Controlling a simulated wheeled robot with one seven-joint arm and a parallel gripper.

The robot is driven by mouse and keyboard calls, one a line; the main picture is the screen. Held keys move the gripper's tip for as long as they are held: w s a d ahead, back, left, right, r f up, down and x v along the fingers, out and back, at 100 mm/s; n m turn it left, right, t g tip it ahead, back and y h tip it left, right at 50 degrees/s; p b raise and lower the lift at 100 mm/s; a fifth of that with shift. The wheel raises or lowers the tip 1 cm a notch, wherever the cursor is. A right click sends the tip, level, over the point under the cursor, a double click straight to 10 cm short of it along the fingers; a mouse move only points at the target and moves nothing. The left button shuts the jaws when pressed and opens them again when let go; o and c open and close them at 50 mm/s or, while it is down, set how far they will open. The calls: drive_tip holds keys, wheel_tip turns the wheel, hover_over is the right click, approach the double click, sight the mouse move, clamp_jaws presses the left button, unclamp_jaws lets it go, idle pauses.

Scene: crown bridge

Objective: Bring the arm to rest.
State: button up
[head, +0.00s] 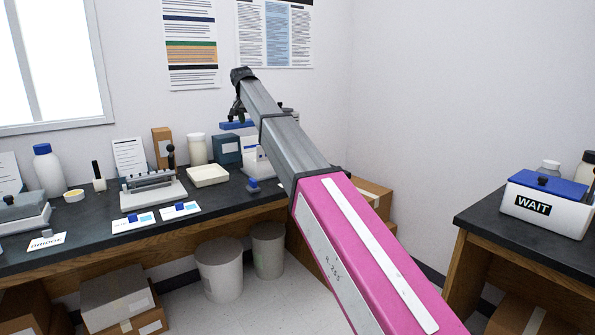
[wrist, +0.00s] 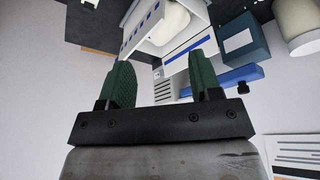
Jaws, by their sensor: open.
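My arm, grey with a pink sleeve, stretches from the lower right up and away over the bench in the head view. My gripper (head: 237,111) is at its far end, small and dark, pointing down above the back of the bench. In the wrist view my gripper (wrist: 163,68) shows two green fingers spread apart with nothing held between them. Beyond the fingers is a white and blue device (wrist: 165,28). The arm hides part of that device in the head view.
The dark bench (head: 225,198) carries a dark blue box (head: 226,149), a white jar (head: 197,149), a cream tray (head: 208,176) and a rack with a black knob (head: 152,189). A box marked WAIT (head: 540,207) stands on the right bench. Bins stand below.

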drive_tip(key=s+d+f+g, duration=0.1)
drive_tip(key=s+d+f, duration=0.3)
drive_tip(key=d+f, duration=0.55)
drive_tip(key=s+d+f+n, duration=0.1)
drive_tip(key=s+d+f, duration=0.45)
drive_tip(key=f, duration=0.75)
drive_tip(key=s+d+f+g, duration=0.1)
drive_tip(key=s+d+f, duration=0.3)
drive_tip(key=d+f, duration=0.6)
drive_tip(key=s+d+f+g, duration=0.1)
drive_tip(key=s+d+f, duration=0.5)
drive_tip(key=s+f, duration=0.4)
drive_tip(key=s+d+f+g, duration=0.1)
drive_tip(key=s+d+f, duration=0.6)
drive_tip(key=s+f, duration=0.3)
drive_tip(key=s, duration=0.4)
drive_tip(key=shift+s+f+n+y, duration=0.2)
drive_tip(key=shift+f+n+y, duration=0.15)
drive_tip(key=shift+n+y, duration=0.05)
